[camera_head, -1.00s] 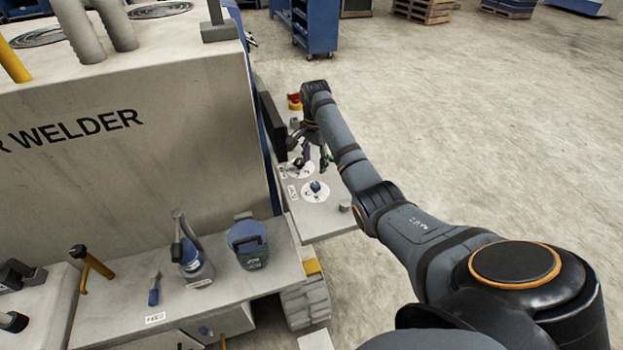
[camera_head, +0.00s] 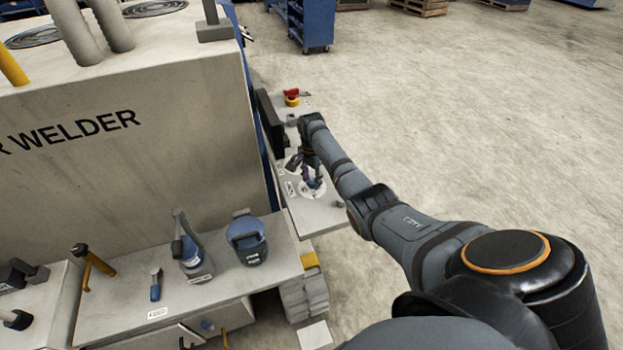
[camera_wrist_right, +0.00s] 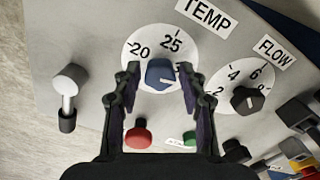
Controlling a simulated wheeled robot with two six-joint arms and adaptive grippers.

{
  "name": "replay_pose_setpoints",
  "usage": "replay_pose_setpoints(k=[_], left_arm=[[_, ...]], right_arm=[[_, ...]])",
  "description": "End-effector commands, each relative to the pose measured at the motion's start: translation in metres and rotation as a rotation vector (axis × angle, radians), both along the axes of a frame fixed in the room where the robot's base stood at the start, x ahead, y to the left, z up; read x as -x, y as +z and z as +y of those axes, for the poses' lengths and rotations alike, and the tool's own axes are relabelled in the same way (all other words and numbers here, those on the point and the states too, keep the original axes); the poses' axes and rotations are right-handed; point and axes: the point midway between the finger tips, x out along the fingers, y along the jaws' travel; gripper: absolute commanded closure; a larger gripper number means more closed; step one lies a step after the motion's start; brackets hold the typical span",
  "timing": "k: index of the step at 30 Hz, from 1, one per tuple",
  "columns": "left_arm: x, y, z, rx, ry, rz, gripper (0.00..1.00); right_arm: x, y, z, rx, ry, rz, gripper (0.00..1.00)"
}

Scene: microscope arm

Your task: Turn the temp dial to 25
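The temp dial has a blue knob (camera_wrist_right: 160,74) on a white round scale (camera_wrist_right: 135,60), under a TEMP label (camera_wrist_right: 206,17) in the right wrist view. The scale shows 20 at the left and 25 near the top; the knob's pointer is hard to tell. My right gripper (camera_wrist_right: 158,72) is open, with one finger on each side of the blue knob, and no clear contact shows. In the head view, my right gripper (camera_head: 312,180) is over the white dial on the side panel and partly hides it. My left gripper is not in view.
A black flow dial (camera_wrist_right: 247,98) sits right of the temp dial. A lever switch (camera_wrist_right: 69,92) is at the left, and a red button (camera_wrist_right: 138,138) and a green button (camera_wrist_right: 190,138) lie below. A dark screen (camera_head: 270,122) stands beside the panel.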

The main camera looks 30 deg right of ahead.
Motion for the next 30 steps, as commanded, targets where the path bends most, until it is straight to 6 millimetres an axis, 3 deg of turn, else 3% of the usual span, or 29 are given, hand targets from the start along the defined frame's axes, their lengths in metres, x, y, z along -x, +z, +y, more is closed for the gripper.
replay_pose_setpoints(k=[1, 8, 20, 30], left_arm=[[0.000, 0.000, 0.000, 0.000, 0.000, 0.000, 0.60], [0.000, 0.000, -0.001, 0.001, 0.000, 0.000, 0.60], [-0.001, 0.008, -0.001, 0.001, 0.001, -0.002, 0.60], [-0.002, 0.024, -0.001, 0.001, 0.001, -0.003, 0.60]], right_arm=[[0.000, 0.000, 0.000, 0.000, 0.000, 0.000, 0.69], [0.000, 0.000, 0.000, 0.000, 0.000, 0.000, 0.99], [0.000, 0.002, 0.000, 0.000, 0.089, 0.000, 0.99], [0.001, 0.003, 0.000, 0.000, 0.373, 0.000, 0.99]])
